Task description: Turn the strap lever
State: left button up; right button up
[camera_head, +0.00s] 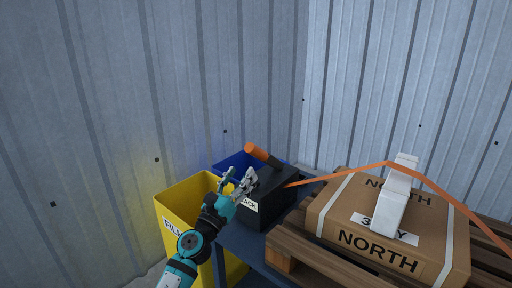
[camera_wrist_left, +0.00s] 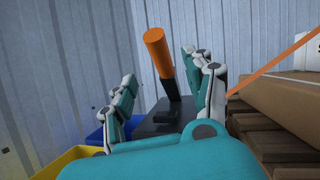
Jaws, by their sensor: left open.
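The strap lever (camera_head: 263,155) has an orange grip on a dark stem and rises from a black box (camera_head: 273,190) with a white label. In the left wrist view the lever (camera_wrist_left: 159,48) stands tilted, its orange end up and to the left. My left gripper (camera_head: 238,178) is open just in front of the box and lever. In the left wrist view its fingers (camera_wrist_left: 160,85) are spread on either side of the lever, with the lever beyond and between them; I see no contact. An orange strap (camera_head: 340,173) runs from the box over the carton. My right gripper is not in view.
A yellow bin (camera_head: 171,205) and a blue bin (camera_head: 232,162) stand left of and behind the box. At right, a cardboard carton (camera_head: 335,218) marked NORTH lies on a wooden pallet (camera_head: 318,270), with a white piece (camera_head: 394,200) on top under the strap. Corrugated walls close off the back.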

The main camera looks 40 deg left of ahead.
aim_at(256, 151)
pick_arm(q)
jog(key=p+x, duration=0.1)
jog(key=x, duration=0.9)
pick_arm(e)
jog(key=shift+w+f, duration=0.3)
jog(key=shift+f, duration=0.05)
pick_arm(q)
jog(key=c, duration=0.5)
grip_shut()
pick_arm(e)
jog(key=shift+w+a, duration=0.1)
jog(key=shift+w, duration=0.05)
